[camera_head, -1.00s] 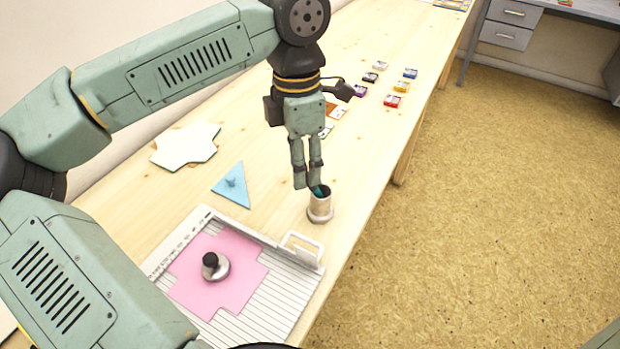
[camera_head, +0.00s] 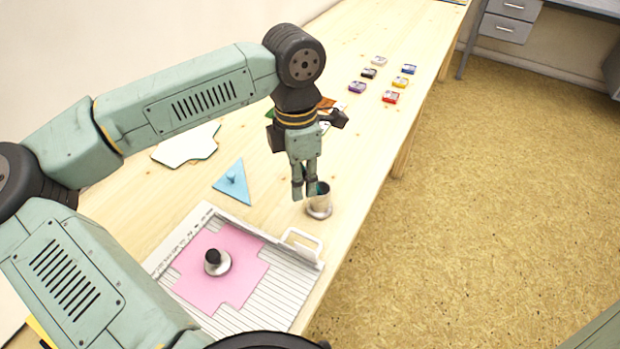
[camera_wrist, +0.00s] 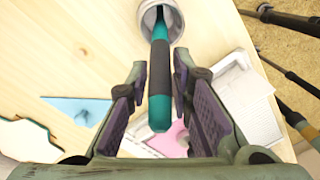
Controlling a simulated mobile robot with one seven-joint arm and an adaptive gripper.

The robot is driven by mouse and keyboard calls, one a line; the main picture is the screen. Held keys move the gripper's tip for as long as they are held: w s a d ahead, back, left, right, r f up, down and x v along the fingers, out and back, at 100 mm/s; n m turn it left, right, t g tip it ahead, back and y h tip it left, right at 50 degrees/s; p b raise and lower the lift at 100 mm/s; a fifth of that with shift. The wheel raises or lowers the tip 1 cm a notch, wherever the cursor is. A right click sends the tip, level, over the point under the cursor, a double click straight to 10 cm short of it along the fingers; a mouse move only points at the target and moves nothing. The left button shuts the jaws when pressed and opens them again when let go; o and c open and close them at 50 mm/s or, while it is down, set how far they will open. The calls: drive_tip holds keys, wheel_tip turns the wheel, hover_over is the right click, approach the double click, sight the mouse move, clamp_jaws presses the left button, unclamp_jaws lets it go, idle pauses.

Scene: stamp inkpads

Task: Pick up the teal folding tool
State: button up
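The teal folding tool (camera_wrist: 160,113) stands tilted in a metal cup (camera_head: 319,206), with its dark grip band and teal end sticking out toward the wrist camera. My gripper (camera_head: 304,196) points down at the cup's left side. In the wrist view its two fingers (camera_wrist: 158,88) are apart, one on each side of the tool, with a visible gap to it. The cup also shows at the top of the wrist view (camera_wrist: 148,16).
A white scoring board (camera_head: 277,297) with pink card (camera_head: 215,285) and a dark-knobbed weight (camera_head: 216,262) lies in front. A blue triangle (camera_head: 233,184) and white card (camera_head: 187,146) lie left. Several small inkpads (camera_head: 390,97) sit farther back. The table's right edge is close to the cup.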

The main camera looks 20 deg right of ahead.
clamp_jaws()
idle(0.3)
